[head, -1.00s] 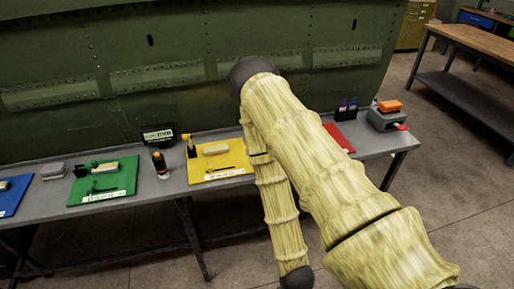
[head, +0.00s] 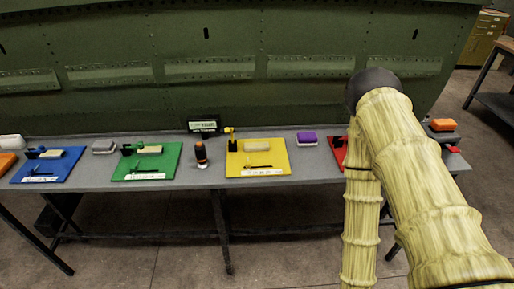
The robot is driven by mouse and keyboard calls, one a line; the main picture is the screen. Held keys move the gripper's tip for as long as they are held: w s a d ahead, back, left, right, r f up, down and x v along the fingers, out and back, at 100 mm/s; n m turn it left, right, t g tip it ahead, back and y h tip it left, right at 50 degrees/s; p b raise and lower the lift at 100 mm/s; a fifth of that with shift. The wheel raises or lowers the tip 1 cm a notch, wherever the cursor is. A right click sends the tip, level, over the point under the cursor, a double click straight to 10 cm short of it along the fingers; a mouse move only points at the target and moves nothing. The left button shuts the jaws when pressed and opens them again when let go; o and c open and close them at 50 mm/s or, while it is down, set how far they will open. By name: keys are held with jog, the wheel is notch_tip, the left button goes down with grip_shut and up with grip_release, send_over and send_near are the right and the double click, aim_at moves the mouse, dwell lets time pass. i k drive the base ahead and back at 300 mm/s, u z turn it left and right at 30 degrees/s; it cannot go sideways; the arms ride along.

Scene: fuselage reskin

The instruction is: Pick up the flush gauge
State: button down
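I cannot tell for sure which item is the flush gauge. A dark upright tool with an orange band (head: 201,154) stands on the grey bench (head: 210,180) between the green and yellow mats. Behind it, against the green panel, is a small black box with a lit display (head: 203,126). The yellow mat (head: 279,168) holds a pale block, a thin dark tool, a label and a yellow-and-black upright piece. My arm in its yellow sleeve crosses the right side of the view. My gripper is not in view.
The green riveted fuselage panel (head: 130,100) rises behind the bench. Green (head: 168,165) and blue (head: 75,163) mats hold similar sets. A purple-topped block (head: 307,138) sits right of the yellow mat. My arm partly hides a red mat (head: 338,151). An orange-topped item (head: 443,125) is at the right end.

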aim_at(200, 153)
jog(key=z, duration=0.6)
jog(key=k, duration=1.05)
jog(key=u, duration=1.3)
jog(key=i, duration=0.5)
jog(key=z, duration=0.05)
